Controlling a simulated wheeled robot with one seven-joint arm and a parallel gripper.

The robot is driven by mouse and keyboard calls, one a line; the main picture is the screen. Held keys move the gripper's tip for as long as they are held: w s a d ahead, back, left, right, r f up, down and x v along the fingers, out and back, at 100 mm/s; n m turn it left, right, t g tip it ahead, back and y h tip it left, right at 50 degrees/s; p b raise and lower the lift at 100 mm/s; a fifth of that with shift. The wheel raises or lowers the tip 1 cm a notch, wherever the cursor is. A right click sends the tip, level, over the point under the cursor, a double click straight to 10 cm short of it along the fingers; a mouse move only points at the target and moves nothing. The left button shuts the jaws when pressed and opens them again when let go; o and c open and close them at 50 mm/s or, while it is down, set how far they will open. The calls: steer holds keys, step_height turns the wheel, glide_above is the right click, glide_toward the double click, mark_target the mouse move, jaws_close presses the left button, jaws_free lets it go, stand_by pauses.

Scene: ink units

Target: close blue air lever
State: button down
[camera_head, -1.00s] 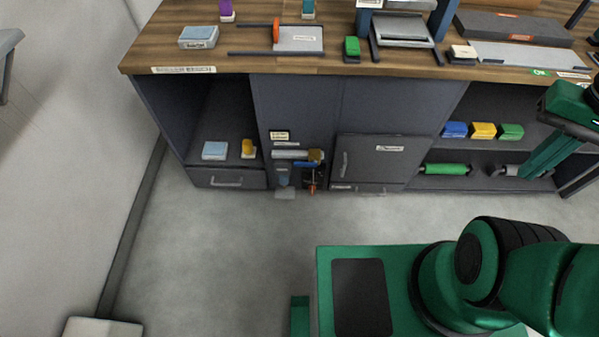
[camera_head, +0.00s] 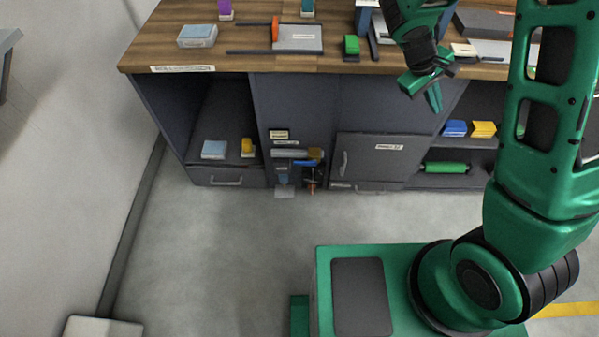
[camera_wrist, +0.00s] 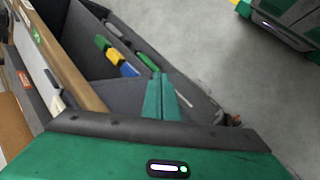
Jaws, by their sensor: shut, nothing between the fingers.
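The blue air lever (camera_head: 304,163) is a small blue bar low on the front of the workbench, in the narrow recess left of the grey cabinet door. It appears to lie roughly level, below a grey cylinder (camera_head: 289,153) and a yellow-brown part (camera_head: 315,154). A red part (camera_head: 311,187) sits under it. My gripper (camera_head: 434,99) is in the air in front of the bench edge, well above and right of the lever, touching nothing. In the wrist view its two green fingers (camera_wrist: 161,97) are together and empty. The lever is not clearly visible there.
The grey cabinet door (camera_head: 368,165) is shut, right of the lever. An open shelf holds a blue block (camera_head: 455,128), a yellow block (camera_head: 483,129) and a green roller (camera_head: 446,168). The wooden worktop (camera_head: 270,63) juts above. The floor in front is clear.

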steer(key=w+a+f+n+t+h, duration=0.25)
steer(key=w+a+f+n, duration=0.5)
steer(key=a+f, duration=0.4)
steer(key=n+t+y, duration=0.3)
steer(key=n+t, duration=0.6)
steer(key=n, duration=0.5)
glide_above(305, 162)
steer(key=s+d, duration=0.3)
steer(key=s, duration=0.1)
step_height(305, 162, down, 21)
steer(key=s+a+f+n+t+y, duration=0.1)
steer(key=s+a+f+n+y, duration=0.1)
steer(key=f, duration=0.4)
steer(key=s+a+f+n+t+y, duration=0.1)
steer(key=s+a+f+n+y, duration=0.2)
steer(key=s+f+n, duration=0.3)
steer(key=shift+a+f+n, duration=0.4)
steer(key=shift+a+n, duration=0.05)
steer(key=shift+n, duration=0.2)
steer(key=shift+y, duration=0.25)
steer(key=w, duration=0.9)
steer(key=shift+w+d+r, duration=0.15)
steer(key=shift+r, duration=0.2)
